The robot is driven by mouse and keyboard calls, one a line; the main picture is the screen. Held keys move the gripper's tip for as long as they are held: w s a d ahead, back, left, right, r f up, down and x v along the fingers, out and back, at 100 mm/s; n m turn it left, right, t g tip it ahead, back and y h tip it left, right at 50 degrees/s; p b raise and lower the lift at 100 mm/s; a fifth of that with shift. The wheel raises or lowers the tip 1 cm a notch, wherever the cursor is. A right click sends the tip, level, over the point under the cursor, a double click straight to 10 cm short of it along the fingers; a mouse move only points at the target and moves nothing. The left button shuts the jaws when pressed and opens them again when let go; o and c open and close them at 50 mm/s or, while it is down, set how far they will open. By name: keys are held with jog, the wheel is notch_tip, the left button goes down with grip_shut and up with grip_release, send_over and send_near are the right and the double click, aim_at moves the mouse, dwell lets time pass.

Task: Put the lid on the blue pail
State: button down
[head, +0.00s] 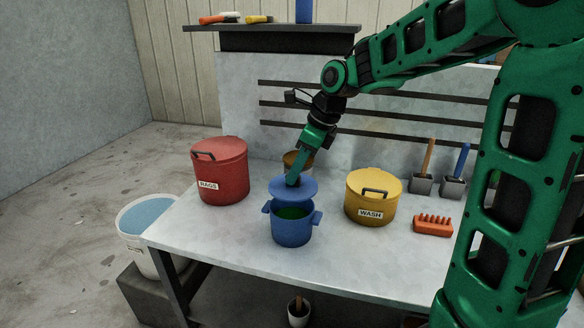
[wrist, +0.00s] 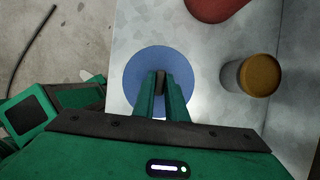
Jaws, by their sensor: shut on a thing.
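The blue pail (head: 291,231) stands on the workbench with its two side handles showing. Something green shows inside its open mouth. The blue lid (head: 293,190) is a flat disc held above the pail, over its back part, with a gap at the front. My gripper (head: 294,179) is shut on the lid's knob from above. In the wrist view my gripper (wrist: 161,84) is shut on a dark knob at the middle of the lid (wrist: 135,72). The lid hides the pail in that view.
A red pail marked RAGS (head: 220,172) stands left, a yellow pail marked WASH (head: 371,197) right. A brown-topped can (head: 298,160) is close behind the lid. The bench (head: 210,240) is clear at the front.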

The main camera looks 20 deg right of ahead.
aim_at(296, 187)
jog(key=shift+a+f, duration=0.15)
jog(key=shift+f, duration=2.65)
jog(key=shift+s, duration=0.1)
jog(key=c, duration=1.7)
grip_release()
jog(key=shift+r, duration=0.1)
jog(key=v, duration=1)
jog(key=shift+r, duration=0.25)
jog(key=s+d+f+n+g+h, duration=0.1)
jog(key=s+d+f+n, duration=0.2)
jog(key=s+n, duration=0.3)
jog(key=s+d+f+n+h, duration=0.1)
jog(key=s+d+f+n, duration=0.2)
jog(key=s, duration=1)
jog(key=s+d+f+n+g+h, duration=0.1)
jog(key=s+d+f+n, duration=0.3)
jog(key=s+d+n, duration=0.4)
jog(key=shift+s+n+g, duration=0.3)
jog(key=shift+s+n, duration=0.55)
jog(key=shift+n, duration=0.05)
